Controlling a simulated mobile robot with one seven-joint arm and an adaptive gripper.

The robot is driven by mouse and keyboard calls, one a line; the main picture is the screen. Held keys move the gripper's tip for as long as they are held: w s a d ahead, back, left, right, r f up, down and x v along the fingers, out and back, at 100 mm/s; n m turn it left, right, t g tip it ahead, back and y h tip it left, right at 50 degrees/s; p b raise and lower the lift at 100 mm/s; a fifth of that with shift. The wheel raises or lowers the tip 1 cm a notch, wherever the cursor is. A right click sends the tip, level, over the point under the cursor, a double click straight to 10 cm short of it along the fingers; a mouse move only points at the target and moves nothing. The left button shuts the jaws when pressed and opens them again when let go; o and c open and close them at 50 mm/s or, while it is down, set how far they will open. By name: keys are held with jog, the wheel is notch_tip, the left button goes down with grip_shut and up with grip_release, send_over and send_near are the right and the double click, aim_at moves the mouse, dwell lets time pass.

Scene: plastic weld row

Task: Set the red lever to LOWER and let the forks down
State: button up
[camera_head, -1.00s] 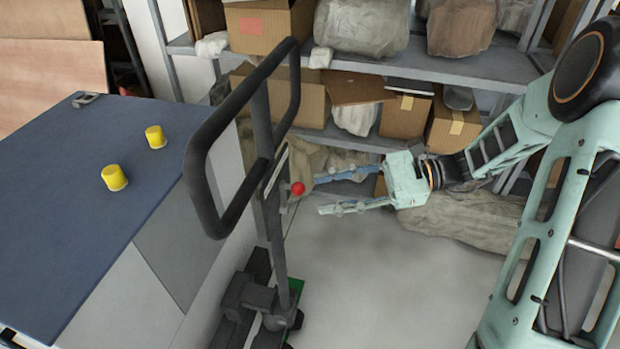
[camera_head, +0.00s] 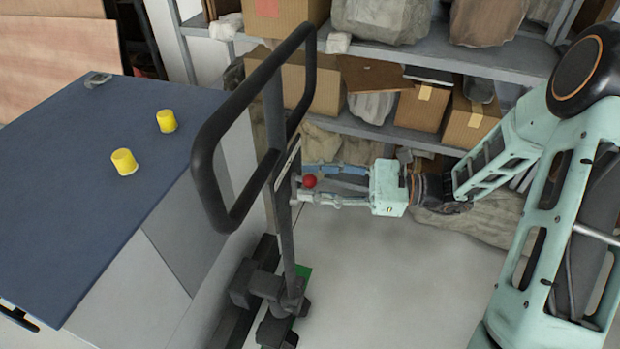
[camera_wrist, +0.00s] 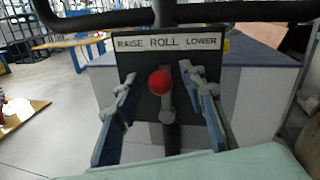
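The red lever (camera_head: 309,181) is a red ball knob on a short grey stem, on the pallet truck's upright column (camera_head: 279,170). In the wrist view the lever (camera_wrist: 160,82) stands below the word ROLL on a dark plate (camera_wrist: 170,43) marked RAISE at left, ROLL in the middle and LOWER at right. My gripper (camera_head: 318,184) is open, with one finger on each side of the knob and a gap to each in the wrist view (camera_wrist: 160,92). The forks are mostly hidden behind the truck's base (camera_head: 268,290).
The truck's black loop handle (camera_head: 205,165) rises above the lever. A blue-topped cabinet (camera_head: 75,150) with two yellow caps (camera_head: 124,162) stands at left. Shelves (camera_head: 450,62) with boxes and wrapped bundles are behind. Open floor (camera_head: 380,285) lies right of the truck.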

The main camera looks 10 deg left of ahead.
jog(key=shift+a, duration=0.5)
grip_shut()
